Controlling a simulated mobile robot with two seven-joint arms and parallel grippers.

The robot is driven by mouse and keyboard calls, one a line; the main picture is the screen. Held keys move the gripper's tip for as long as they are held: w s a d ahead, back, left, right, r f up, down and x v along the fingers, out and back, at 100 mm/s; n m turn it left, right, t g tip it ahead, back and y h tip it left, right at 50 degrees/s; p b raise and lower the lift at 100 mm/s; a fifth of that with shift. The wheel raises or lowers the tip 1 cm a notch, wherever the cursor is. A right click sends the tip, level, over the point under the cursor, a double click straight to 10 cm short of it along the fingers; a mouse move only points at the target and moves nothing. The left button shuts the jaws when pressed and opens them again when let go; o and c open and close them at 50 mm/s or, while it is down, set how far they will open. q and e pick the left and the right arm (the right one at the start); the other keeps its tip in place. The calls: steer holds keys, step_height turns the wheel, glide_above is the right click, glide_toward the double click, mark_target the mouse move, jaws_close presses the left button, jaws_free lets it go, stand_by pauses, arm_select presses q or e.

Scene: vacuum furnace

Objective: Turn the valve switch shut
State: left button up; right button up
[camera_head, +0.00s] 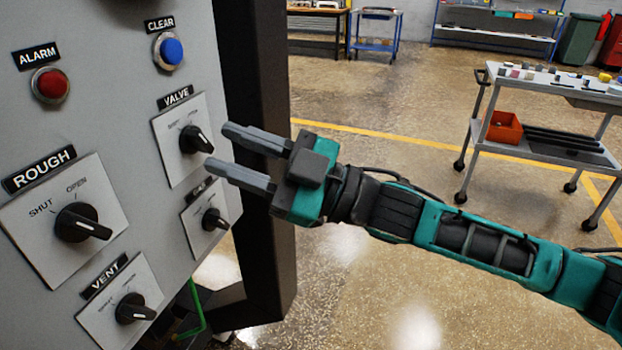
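The valve switch (194,140) is a black rotary knob on a white plate under the VALVE label (175,97), at the upper right of the grey panel. Its pointer slants down to the right; the small print on the plate is too small to read surely. My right gripper (222,150) comes in from the right with its two grey fingers apart, one above the other. The fingertips are at the knob's right side, near its pointer end. I cannot tell whether they touch it. Nothing is held between them. My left gripper is not in view.
The panel also carries a ROUGH knob (78,222), a VENT knob (133,309), another knob (213,219) below the valve, a red ALARM button (50,85) and a blue CLEAR button (171,50). A wheeled cart (545,150) stands far right. Open floor lies between.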

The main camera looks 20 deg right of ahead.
steer(key=b+v, duration=0.1)
steer(key=v, duration=0.9)
steer(key=shift+s+d+b, duration=0.2)
steer(key=shift+d+b, duration=0.15)
steer(key=shift+f, duration=0.1)
